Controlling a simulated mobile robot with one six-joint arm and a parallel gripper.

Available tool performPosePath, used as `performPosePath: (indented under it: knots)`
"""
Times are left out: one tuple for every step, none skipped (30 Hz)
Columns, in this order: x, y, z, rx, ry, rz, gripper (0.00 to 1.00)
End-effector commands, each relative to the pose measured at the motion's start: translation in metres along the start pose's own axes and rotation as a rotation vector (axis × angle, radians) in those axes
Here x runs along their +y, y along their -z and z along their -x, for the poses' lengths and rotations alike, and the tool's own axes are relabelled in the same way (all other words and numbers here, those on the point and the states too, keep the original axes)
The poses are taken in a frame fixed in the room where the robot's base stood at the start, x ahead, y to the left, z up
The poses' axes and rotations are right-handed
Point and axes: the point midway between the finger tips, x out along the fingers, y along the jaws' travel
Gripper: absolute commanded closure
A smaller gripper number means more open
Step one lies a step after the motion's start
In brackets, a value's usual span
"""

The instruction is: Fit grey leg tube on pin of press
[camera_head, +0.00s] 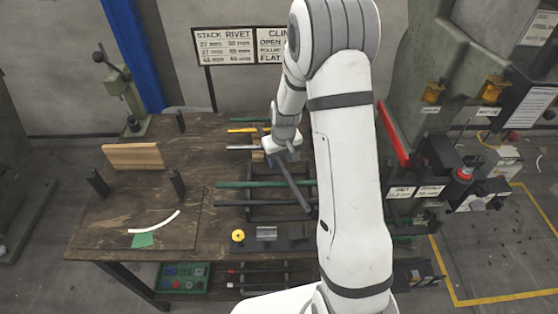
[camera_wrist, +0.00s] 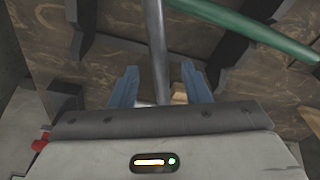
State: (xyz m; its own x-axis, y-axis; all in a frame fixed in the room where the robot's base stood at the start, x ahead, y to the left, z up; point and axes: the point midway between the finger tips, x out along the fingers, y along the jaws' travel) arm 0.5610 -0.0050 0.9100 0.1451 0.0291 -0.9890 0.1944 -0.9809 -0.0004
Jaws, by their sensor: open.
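My gripper (camera_head: 284,156) is over the rear right of the wooden table, angled down. In the wrist view its two blue fingers (camera_wrist: 160,84) are open. A grey tube (camera_wrist: 157,45) runs between them toward the top of the picture, apart from both fingers in that view; I cannot tell its exact depth. In the head view a grey tube (camera_head: 293,184) slants from beneath my gripper toward the front right. The large green press (camera_head: 440,85) stands at the right, with a red-topped fitting (camera_head: 464,173) on its front. I cannot make out its pin clearly.
Green tubes (camera_head: 240,184) and a yellow tube (camera_head: 248,130) lie across dark racks nearby. A wooden block (camera_head: 134,156), a curved white strip (camera_head: 155,222) and a yellow round piece (camera_head: 238,236) are on the table (camera_head: 110,205). A red bar (camera_head: 393,135) juts from the press.

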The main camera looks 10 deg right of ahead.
Motion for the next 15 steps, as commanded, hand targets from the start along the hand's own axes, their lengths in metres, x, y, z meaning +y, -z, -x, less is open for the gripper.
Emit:
performPosePath:
  knots:
    - [-0.0003,-0.0002,-0.0038,-0.002,0.0,0.0,0.57]
    - [-0.0003,-0.0002,-0.0053,-0.001,0.0,0.0,0.57]
    - [-0.0003,-0.0001,-0.0068,0.0,0.0,0.001,0.57]
    - [-0.0003,0.0,-0.0075,0.0,0.0,0.001,0.57]
    - [-0.0003,0.0,-0.0079,0.0,0.0,0.001,0.57]
    - [-0.0003,0.0,-0.008,0.001,0.0,0.001,0.57]
    - [-0.0003,0.0001,-0.008,0.001,0.0,0.001,0.57]
    - [-0.0003,0.0001,-0.008,0.001,0.0,0.001,0.57]
    - [-0.0004,0.0001,-0.0079,0.001,0.0,0.001,0.57]
    - [-0.0004,0.0001,-0.0079,0.001,0.0,0.001,0.57]
    - [-0.0004,0.0001,-0.0079,0.001,0.0,0.001,0.6]
    - [-0.0004,0.0001,-0.0079,0.001,0.0,0.001,0.63]
    - [-0.0004,0.0001,-0.0078,0.001,0.0,0.001,0.65]
    - [-0.0004,0.0001,-0.0078,0.001,0.0,0.001,0.68]
    - [-0.0005,0.0001,-0.0078,0.001,0.0,0.001,0.71]
